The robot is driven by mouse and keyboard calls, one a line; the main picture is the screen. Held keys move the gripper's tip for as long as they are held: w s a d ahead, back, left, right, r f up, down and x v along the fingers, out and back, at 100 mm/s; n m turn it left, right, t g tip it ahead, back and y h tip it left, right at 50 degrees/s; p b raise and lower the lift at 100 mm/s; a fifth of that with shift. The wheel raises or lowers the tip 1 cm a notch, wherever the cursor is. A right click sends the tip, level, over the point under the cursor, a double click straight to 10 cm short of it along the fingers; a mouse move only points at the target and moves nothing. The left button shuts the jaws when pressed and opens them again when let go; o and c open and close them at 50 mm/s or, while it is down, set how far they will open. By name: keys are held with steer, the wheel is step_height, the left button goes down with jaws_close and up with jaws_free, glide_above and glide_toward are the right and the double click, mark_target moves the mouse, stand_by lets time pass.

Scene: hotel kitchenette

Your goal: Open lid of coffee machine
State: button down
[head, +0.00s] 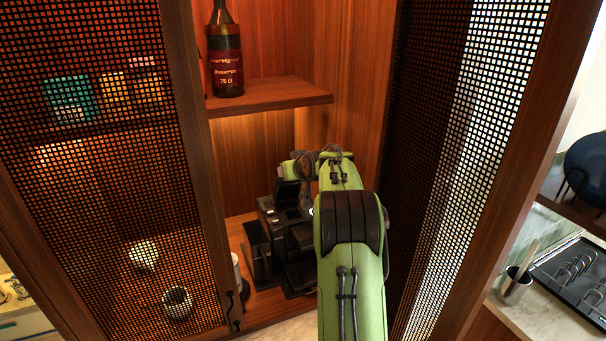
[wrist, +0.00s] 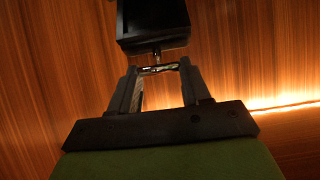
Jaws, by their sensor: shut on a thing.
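The black coffee machine (head: 272,217) stands on the lower cabinet shelf, partly hidden by my green arm. Its dark lid (head: 288,193) is tilted up, close to upright, above the machine body. In the wrist view the lid shows as a dark block (wrist: 153,22) just beyond the fingertips. My gripper (wrist: 158,69) is shut on a narrow part at the lid's near edge. In the head view the fingers are hard to make out by the lid, below my bent wrist.
A wooden shelf (head: 270,97) with a dark bottle (head: 225,55) is above the machine. Mesh doors stand at left (head: 110,160) and right (head: 455,150), the right one close to my arm. A white canister (head: 237,272) is left of the machine.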

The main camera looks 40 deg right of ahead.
steer(key=shift+w+d+r+p, duration=0.3)
steer(key=shift+w+r+p, duration=0.35)
steer(key=shift+w, duration=0.2)
steer(key=shift+w+d+r+p, duration=0.1)
steer(key=shift+w+d+p, duration=0.05)
steer(key=shift+w+p, duration=0.3)
steer(key=shift+w+d+p, duration=0.15)
steer(key=shift+w+p, duration=0.15)
steer(key=shift+w, duration=0.2)
steer(key=c, duration=0.5)
jaws_free()
steer(key=shift+f, duration=0.2)
steer(key=b+v, duration=0.4)
steer(key=v, duration=1.2)
steer(key=shift+f, duration=0.15)
